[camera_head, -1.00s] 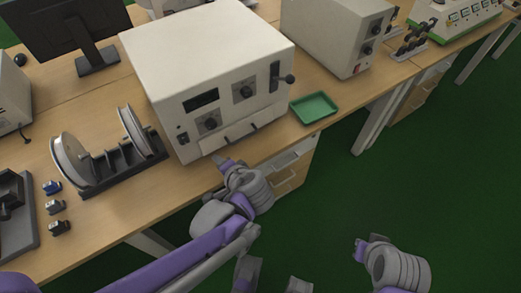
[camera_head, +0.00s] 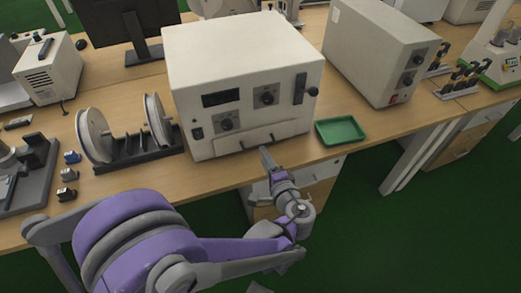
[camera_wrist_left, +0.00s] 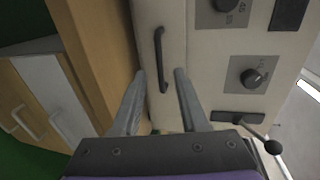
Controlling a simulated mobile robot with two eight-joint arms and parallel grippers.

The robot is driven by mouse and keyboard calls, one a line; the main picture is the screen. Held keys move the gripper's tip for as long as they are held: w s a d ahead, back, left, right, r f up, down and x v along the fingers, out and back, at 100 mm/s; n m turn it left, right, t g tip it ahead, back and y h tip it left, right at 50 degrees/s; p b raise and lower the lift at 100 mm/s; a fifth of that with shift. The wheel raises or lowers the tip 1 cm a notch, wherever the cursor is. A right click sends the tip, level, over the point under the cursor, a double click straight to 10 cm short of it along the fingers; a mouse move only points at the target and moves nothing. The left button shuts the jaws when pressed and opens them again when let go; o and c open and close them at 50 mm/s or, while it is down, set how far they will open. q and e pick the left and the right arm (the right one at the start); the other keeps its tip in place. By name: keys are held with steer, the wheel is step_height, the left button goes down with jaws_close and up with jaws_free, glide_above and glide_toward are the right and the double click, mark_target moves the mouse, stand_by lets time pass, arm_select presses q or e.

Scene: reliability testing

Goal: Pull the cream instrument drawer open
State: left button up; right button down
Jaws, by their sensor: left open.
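The cream instrument (camera_head: 240,75) stands on the wooden bench, with knobs and a dark display on its front. Its drawer (camera_head: 219,147) is the low panel along the bottom of that front, and it looks flush. The drawer's dark bar handle (camera_head: 257,140) also shows in the left wrist view (camera_wrist_left: 160,60). My left gripper (camera_head: 265,153) is open just in front of and below the handle. In the left wrist view, my left gripper (camera_wrist_left: 159,75) has one finger on each side of the handle's near end; contact cannot be told. My right gripper is out of view.
A green tray (camera_head: 341,131) lies right of the instrument. A spool holder (camera_head: 130,145) stands to its left. A second cream box (camera_head: 378,50) is at the right. Cabinet drawers (camera_head: 318,178) lie under the bench edge. Open green floor lies in front.

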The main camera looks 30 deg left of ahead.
arm_select(q)
steer(key=x, duration=0.5)
steer(key=shift+d, duration=0.1)
jaws_close()
stand_by(1.3)
